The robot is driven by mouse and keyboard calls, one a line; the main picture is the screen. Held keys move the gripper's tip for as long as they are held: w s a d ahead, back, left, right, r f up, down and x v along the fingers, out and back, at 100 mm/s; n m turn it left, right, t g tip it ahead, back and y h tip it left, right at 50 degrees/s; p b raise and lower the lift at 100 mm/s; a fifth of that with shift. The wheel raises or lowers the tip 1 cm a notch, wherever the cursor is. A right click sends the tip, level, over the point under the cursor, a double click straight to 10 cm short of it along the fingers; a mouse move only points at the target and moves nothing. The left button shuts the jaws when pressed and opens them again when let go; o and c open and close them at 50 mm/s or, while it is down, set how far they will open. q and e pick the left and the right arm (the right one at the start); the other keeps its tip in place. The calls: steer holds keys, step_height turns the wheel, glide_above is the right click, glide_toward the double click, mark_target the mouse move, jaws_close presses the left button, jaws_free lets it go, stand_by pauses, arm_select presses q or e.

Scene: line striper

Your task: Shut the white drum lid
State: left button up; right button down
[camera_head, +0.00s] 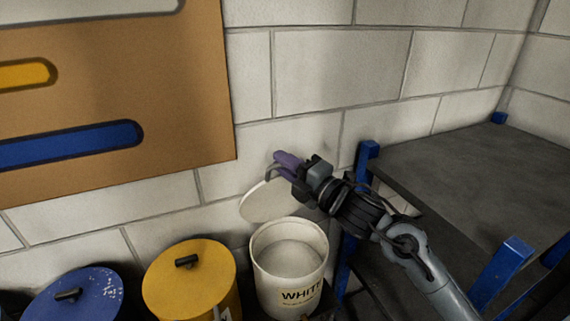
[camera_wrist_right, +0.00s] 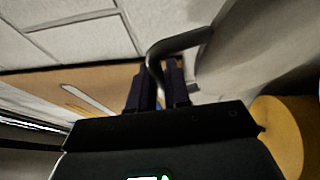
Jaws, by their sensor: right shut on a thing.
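The white drum (camera_head: 264,285) stands open at the bottom middle of the head view, with pale contents inside and a label reading WHITE. Its white lid (camera_head: 260,204) is tilted up behind the drum's left rear rim, clear of the opening. My right gripper (camera_head: 283,164) is at the top of the raised lid, shut on its handle. In the right wrist view the dark bent handle (camera_wrist_right: 178,43) passes between the fingers (camera_wrist_right: 157,84), and the pale lid surface lies to the right. My left gripper is not in view.
A yellow drum lid (camera_head: 205,285) and a blue drum lid (camera_head: 92,296) are closed to the left. A grey shelf (camera_head: 450,175) with blue posts stands close on the right. A brown board (camera_head: 190,80) hangs on the block wall (camera_head: 320,75) behind.

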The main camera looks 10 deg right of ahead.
arm_select(q)
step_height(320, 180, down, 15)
steer(key=b, duration=1.4)
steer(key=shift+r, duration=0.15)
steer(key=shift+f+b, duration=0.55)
steer(key=shift+b, duration=0.25)
arm_select(e)
steer(key=s+d+f+n+t+y, duration=0.1)
steer(key=s+d+f+y, duration=0.1)
steer(key=s+f, duration=0.7)
steer(key=shift+s+d+t, duration=0.3)
steer(key=shift+s+d, duration=0.45)
steer(key=shift+s, duration=0.35)
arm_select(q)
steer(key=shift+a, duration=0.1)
arm_select(e)
steer(key=c, duration=1.2)
jaws_free()
steer(key=shift+o, duration=0.2)
steer(key=shift+r, duration=0.1)
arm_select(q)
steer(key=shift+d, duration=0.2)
